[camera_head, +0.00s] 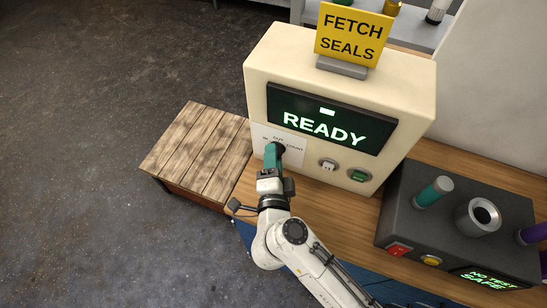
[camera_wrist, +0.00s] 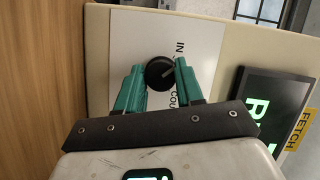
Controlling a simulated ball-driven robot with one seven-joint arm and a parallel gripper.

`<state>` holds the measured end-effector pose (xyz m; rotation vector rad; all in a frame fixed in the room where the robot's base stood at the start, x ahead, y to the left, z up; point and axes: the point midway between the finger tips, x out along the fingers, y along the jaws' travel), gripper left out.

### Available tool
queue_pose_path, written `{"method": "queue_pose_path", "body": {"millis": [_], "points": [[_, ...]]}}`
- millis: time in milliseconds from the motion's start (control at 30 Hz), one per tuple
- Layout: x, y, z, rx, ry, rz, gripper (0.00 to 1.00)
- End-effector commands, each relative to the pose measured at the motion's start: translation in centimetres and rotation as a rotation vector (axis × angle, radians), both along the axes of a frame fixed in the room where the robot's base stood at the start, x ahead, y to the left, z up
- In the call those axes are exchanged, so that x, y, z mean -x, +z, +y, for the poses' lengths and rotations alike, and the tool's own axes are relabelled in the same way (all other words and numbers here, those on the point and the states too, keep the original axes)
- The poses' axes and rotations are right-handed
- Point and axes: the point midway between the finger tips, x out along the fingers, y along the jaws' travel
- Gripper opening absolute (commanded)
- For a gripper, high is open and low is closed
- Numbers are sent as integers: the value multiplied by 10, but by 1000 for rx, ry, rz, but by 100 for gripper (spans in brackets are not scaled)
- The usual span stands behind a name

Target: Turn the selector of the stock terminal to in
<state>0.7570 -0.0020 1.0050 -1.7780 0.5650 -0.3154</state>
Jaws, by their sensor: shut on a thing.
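The stock terminal (camera_head: 262,95) is a cream box on the wooden bench, its dark screen (camera_head: 325,122) reading READY in green. Low on its left is a white label plate (camera_head: 266,134), which also shows in the wrist view (camera_wrist: 205,40). On the plate is the round black selector knob (camera_wrist: 160,73), with a faint light mark whose direction I cannot tell for sure. The plate's lettering includes IN; other words are partly hidden by a finger. My gripper (camera_head: 273,152) has green fingers (camera_wrist: 160,75) shut on the knob, one on each side. In the head view the gripper hides the knob.
Right of the gripper on the terminal are a light switch (camera_head: 328,165) and a green button (camera_head: 358,175). A yellow FETCH SEALS sign (camera_head: 352,33) stands on top. A dark test unit (camera_head: 400,205) with cylinders sits at right. A wooden platform (camera_head: 195,150) is at left.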

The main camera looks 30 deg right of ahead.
Motion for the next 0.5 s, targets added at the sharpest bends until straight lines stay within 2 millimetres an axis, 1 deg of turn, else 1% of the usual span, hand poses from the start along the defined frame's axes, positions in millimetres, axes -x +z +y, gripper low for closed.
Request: {"method": "queue_pose_path", "body": {"millis": [200, 500], "points": [[0, 1, 1, 91, 1, 126, 6], [-1, 1, 1, 169, 2, 231, 6]]}}
